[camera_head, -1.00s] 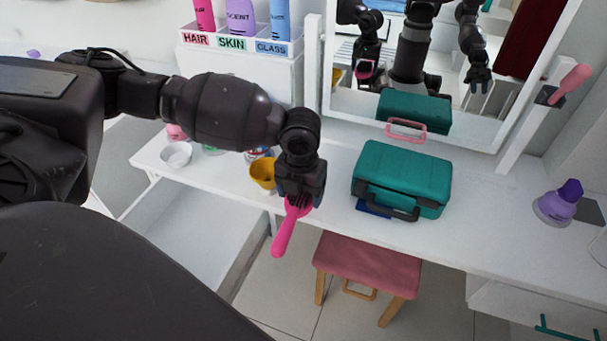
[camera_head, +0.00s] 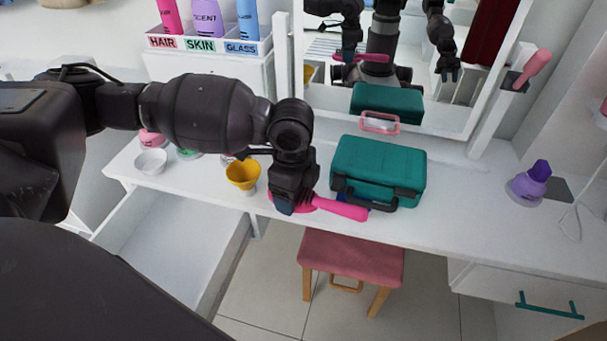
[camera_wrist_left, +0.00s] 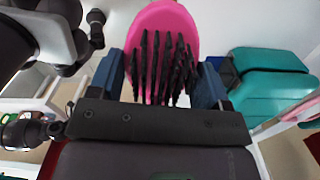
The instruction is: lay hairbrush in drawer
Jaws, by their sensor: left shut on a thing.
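A pink hairbrush (camera_head: 340,208) with dark bristles is held by my left gripper (camera_head: 287,203), which is shut on its head. Its handle points right, in front of the green case. In the left wrist view the brush head (camera_wrist_left: 160,22) sits between the blue fingertips (camera_wrist_left: 163,82), bristles facing the camera. An open white drawer (camera_head: 160,245) lies lower left, below the table, with its visible interior empty; my arm covers part of it. Another drawer with a green handle (camera_head: 548,306) is shut at lower right. My right gripper shows only in the mirror (camera_head: 450,68).
A green case (camera_head: 378,170) stands on the white table (camera_head: 455,205). A pink stool (camera_head: 352,255) is below the table edge.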

